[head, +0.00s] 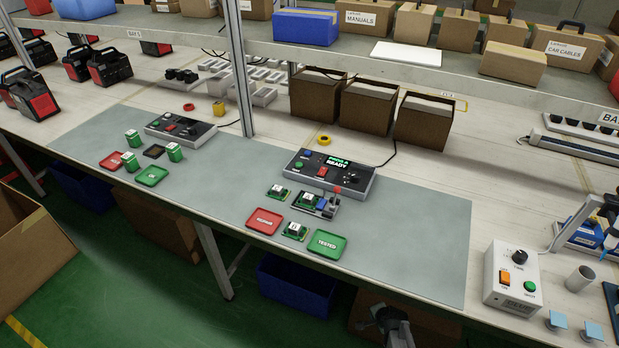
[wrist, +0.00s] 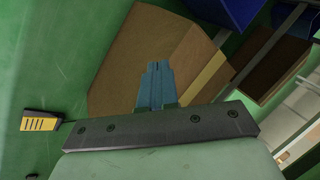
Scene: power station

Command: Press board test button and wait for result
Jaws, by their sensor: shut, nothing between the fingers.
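The board tester (head: 362,190) is a grey-black box in the middle of the bench. Its lit screen (head: 337,161) shows green text with "READY". A red button (head: 321,172) and a blue button (head: 307,153) sit on its top; labels are too small to read. In front, a green board (head: 309,199) sits in a fixture with a red-tipped lever (head: 337,190). Loose boards lie at its left (head: 278,192) and in front (head: 296,231). My gripper (wrist: 158,68) is shut and empty in the wrist view, over the floor and a cardboard box. In the head view my arm's end shows low, before the bench.
A red tray (head: 264,221) and a green "TESTED" tray (head: 327,243) lie before the tester. A second tester (head: 181,128) stands left; a white control box (head: 511,279) stands right. A shelf post (head: 239,70) rises between the testers. The mat's right part is clear.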

